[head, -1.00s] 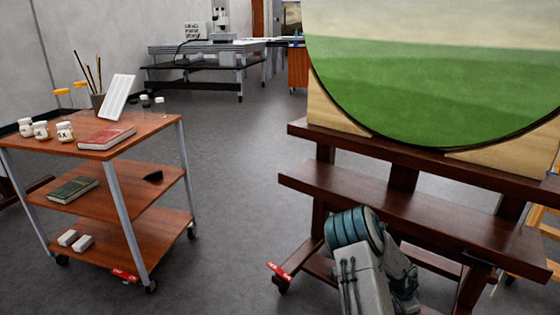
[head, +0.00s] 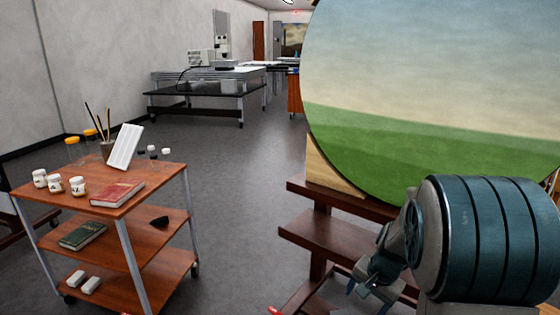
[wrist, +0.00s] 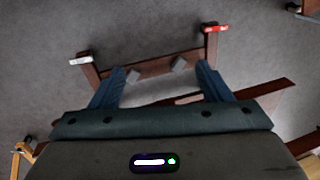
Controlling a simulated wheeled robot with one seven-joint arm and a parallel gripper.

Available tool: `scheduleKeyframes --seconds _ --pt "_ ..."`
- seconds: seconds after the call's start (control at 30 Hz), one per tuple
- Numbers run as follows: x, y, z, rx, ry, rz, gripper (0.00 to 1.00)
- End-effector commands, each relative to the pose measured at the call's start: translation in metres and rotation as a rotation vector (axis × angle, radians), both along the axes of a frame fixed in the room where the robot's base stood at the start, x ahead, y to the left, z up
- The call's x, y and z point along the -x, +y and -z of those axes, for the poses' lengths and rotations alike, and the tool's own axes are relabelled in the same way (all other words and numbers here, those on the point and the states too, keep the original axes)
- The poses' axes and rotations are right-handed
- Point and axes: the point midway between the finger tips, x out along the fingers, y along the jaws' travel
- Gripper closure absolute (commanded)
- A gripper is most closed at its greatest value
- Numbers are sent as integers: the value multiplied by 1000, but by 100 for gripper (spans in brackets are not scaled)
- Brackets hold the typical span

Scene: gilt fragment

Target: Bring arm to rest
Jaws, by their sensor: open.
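My arm (head: 485,240) reaches in from the lower right of the head view, in front of the easel. My gripper (head: 370,292) hangs at its end, pointing down, with small blue fingers. In the wrist view my gripper (wrist: 156,72) has its two blue fingers spread apart with nothing between them. Beyond the fingers are grey floor and the dark wooden base of the easel (wrist: 150,68). The fingertips do not visibly touch anything.
The easel (head: 320,240) holds a large round landscape painting (head: 420,110) close behind my arm. A wooden trolley (head: 150,190) with jars, brushes and books stands at left. A workbench (head: 200,95) is at the back. Grey floor is clear between trolley and easel.

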Motion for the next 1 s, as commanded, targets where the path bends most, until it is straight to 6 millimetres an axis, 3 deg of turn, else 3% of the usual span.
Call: scheduleKeyframes --seconds 0.03,0.1,0.3,0.5,0.73,1.0 --pt "12 9 -38 -2 -15 -49 29" --pt "28 19 -68 5 -28 -120 29" --pt "79 43 -146 52 -66 -318 29" --pt "132 57 -210 140 -96 -506 29" --pt "174 60 -246 240 -110 -644 29" --pt "179 60 -249 255 -110 -662 29"
